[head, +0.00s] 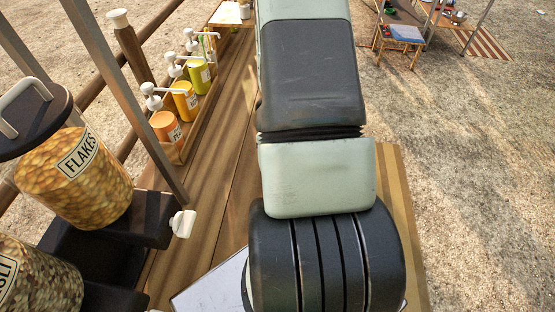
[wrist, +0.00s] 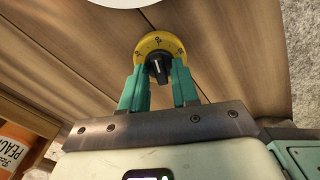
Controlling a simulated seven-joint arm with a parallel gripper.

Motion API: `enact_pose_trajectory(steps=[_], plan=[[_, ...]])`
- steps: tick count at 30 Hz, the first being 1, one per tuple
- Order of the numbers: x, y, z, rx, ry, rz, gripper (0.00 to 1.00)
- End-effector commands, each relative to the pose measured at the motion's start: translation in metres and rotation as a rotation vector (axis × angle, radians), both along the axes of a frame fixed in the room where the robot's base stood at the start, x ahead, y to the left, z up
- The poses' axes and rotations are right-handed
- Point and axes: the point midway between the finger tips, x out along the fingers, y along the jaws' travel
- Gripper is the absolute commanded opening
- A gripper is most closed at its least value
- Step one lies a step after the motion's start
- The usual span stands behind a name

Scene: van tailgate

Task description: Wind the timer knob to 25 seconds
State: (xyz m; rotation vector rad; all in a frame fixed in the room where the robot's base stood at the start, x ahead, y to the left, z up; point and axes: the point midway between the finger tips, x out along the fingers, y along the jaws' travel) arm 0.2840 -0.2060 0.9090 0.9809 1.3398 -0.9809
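The timer shows in the wrist view as a round yellow dial (wrist: 159,44) with small dark marks, on the wooden surface. Its black knob (wrist: 158,68) stands out from the middle of the dial. My gripper (wrist: 159,74) has its two teal fingers on either side of the knob, with a narrow gap showing on each side, so it looks open around it. The marks are too small to read the setting. In the head view my arm covers the timer and the gripper.
In the head view, a tray (head: 183,149) of pump bottles stands along the left of the wooden deck (head: 215,165). A flakes dispenser (head: 75,185) and another dispenser (head: 38,275) stand at the left. A white round edge (wrist: 122,3) shows above the timer in the wrist view.

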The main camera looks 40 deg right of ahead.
Motion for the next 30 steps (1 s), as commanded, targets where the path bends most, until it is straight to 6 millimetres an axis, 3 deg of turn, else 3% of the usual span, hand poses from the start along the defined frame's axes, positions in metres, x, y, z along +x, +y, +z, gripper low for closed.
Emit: enact_pose_trajectory(steps=[18,30], plan=[[0.0,-0.001,0.06,-0.001,-0.003,-0.003,0.3],[0.0,0.0,0.068,-0.001,0.0,0.001,0.3]])
